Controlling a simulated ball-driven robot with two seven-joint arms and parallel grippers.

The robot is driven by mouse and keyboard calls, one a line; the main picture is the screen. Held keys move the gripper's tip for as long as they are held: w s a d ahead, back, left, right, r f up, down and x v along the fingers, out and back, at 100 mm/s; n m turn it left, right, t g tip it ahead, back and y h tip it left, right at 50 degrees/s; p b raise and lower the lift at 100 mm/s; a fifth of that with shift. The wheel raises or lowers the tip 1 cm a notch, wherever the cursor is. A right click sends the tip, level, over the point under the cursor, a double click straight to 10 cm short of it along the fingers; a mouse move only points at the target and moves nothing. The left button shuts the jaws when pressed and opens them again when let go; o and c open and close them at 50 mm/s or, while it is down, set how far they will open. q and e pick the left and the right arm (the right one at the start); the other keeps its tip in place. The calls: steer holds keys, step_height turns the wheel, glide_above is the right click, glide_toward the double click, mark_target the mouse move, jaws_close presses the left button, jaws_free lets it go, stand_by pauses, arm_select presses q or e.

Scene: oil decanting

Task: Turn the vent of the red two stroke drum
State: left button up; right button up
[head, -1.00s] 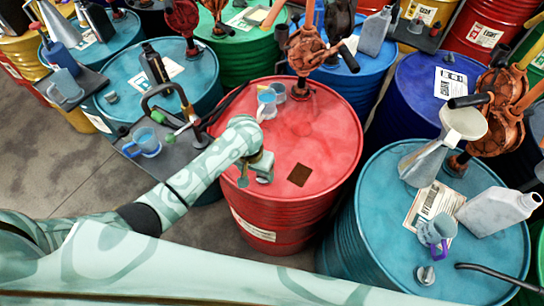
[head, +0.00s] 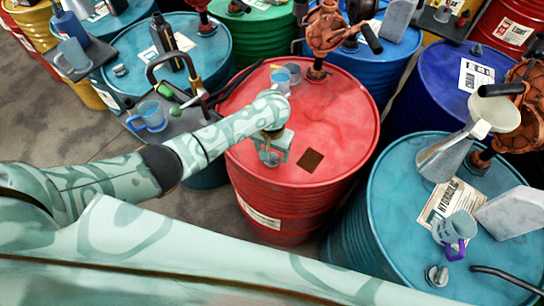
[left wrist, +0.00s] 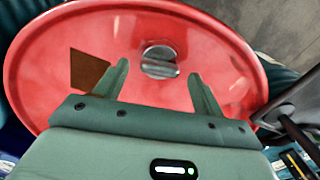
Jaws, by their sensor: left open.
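The red drum (head: 330,125) stands upright in the middle of the head view. Its vent (left wrist: 160,62), a small silver cap, shows on the red top in the left wrist view. My left gripper (head: 272,157) is over the near part of the drum top, and it hides most of the vent in the head view. In the left wrist view my left gripper (left wrist: 160,80) is open, its two fingers apart, with the vent between and slightly beyond the fingertips. Whether they touch the lid I cannot tell. My right gripper is not in view.
A brown patch (head: 310,160) lies on the red top beside the gripper. A rust-orange hand pump (head: 325,30) and cups (head: 284,76) stand at its far side. Teal drums (head: 395,215) flank it, the right one carrying a metal funnel (head: 445,158) and a mug (head: 456,230).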

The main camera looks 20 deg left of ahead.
arm_select(q)
steer(key=shift+f, duration=0.75)
steer(key=c, duration=1)
